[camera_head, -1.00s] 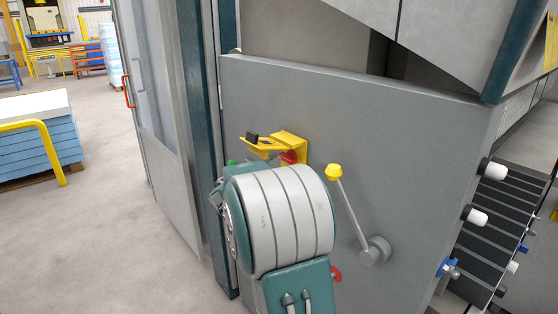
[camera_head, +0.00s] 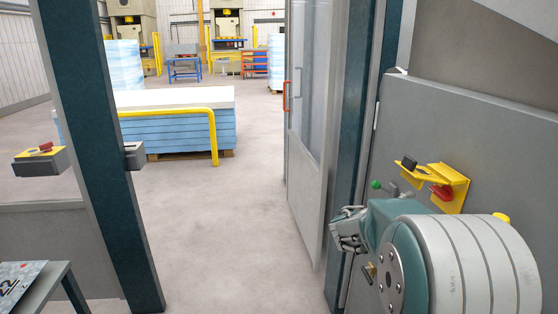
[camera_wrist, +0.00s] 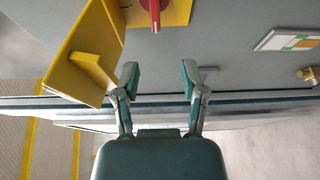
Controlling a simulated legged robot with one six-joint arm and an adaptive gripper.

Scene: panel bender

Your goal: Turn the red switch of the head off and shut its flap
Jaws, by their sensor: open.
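The red switch (camera_head: 442,192) sits on a yellow bracket on the grey machine panel, at the right of the head view. Its yellow flap (camera_head: 431,173) is open and sticks out from the panel. In the wrist view the red switch (camera_wrist: 154,12) is at the top edge, partly cut off, and the flap (camera_wrist: 70,62) is at upper left. My gripper (camera_wrist: 160,78) is open and empty, with the switch beyond its fingertips and the flap beside its left finger. In the head view my gripper (camera_head: 347,230) shows left of my arm, below and left of the switch.
A green button (camera_head: 376,185) is on the panel left of the switch. A glazed door (camera_head: 310,130) with a red handle stands left of it. A dark post (camera_head: 95,150) and a box with a red button (camera_head: 42,160) are at left. The floor (camera_head: 225,225) between is clear.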

